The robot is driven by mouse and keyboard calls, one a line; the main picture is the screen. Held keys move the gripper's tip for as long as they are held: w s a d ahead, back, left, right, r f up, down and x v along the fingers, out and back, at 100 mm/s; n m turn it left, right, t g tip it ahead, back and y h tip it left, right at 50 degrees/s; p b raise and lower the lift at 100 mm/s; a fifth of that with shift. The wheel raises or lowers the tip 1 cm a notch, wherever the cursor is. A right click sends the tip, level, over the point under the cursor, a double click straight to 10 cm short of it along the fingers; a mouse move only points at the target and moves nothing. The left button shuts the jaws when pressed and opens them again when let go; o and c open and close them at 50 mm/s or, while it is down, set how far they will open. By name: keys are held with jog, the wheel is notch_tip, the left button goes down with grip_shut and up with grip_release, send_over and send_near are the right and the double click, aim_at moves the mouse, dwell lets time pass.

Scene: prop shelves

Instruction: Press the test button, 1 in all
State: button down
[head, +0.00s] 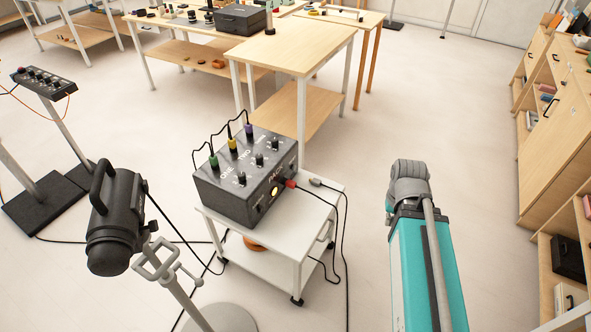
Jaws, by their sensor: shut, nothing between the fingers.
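A dark grey control box (248,184) sits on a small white wheeled cart (309,213) in the middle of the head view. Its top has white lettering, several small black knobs, and green, yellow and purple plugs with black cables. Its front side carries a round yellow button or lamp (274,191) and a red plug (290,183). I cannot tell for sure which part is the test button. My teal and grey arm rises at the right, apart from the box and cart. My gripper does not show in this view.
A black stage lamp (114,218) on a stand is left of the cart. A small control panel (44,82) stands on a pole at far left. Wooden tables (301,50) are behind, cabinets (551,125) at right. Cables lie around the cart. Floor right of the cart is open.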

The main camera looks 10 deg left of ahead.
aim_at(294, 168)
jog(key=shift+w+a+f, duration=0.1)
jog(key=shift+f, duration=0.05)
jog(key=w+a+f+m+t+y+b, duration=0.2)
jog(key=w+a+f+t+b, duration=0.2)
jog(key=w+a+f+b, duration=0.3)
jog(key=w+a+f+m+t+y+b, duration=0.2)
jog(key=w+a+f+b, duration=0.6)
jog(key=w+b, duration=1)
jog(key=w+a+f+m+t+y+b, duration=0.1)
jog(key=w+a+f+t+y+b, duration=0.2)
jog(key=w+a+f+t+b, duration=0.4)
jog(key=shift+w+a+f+m+b, duration=0.1)
jog(key=shift+w+f+m+b, duration=0.1)
jog(key=shift+w+f+b, duration=1.65)
jog(key=shift+w+a+f+m+b, duration=0.15)
jog(key=shift+w+f+b, duration=0.75)
jog(key=shift+b, duration=1.85)
jog(key=shift+w+a+f+m+t+b, duration=0.15)
jog(key=shift+w+m+t+b, duration=0.25)
jog(key=shift+w+b, duration=0.2)
jog(key=shift+a, duration=0.2)
jog(key=shift+w+a, duration=0.5)
jog(key=shift+a, duration=0.8)
jog(key=shift+w+a, duration=0.45)
jog(key=shift+a, duration=0.9)
jog(key=shift+w+a, duration=0.5)
jog(key=shift+a, duration=0.8)
